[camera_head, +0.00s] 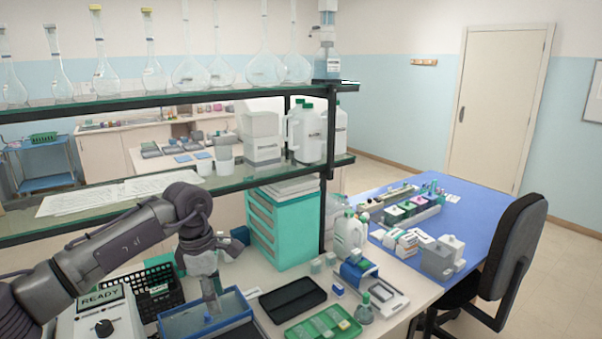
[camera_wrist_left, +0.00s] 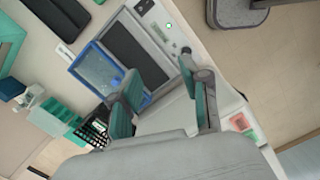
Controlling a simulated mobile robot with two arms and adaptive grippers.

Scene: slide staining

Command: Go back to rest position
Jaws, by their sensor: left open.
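My left gripper (camera_head: 211,292) reaches in from the left and points down over the blue-rimmed tray (camera_head: 176,326). From the head view I cannot tell whether its tips touch the tray. In the left wrist view the two fingers (camera_wrist_left: 160,75) are spread apart with nothing held between them. The blue-rimmed tray (camera_wrist_left: 76,72) lies beyond the left finger there, beside a flat dark-topped device (camera_wrist_left: 138,45). My right gripper is not in view.
A grey box marked READY (camera_head: 98,312) and a black basket (camera_head: 158,283) stand close to my left arm. A glass shelf (camera_head: 265,181) with bottles runs behind it. A black case (camera_head: 292,299) and a green tray (camera_head: 322,327) lie to the right.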

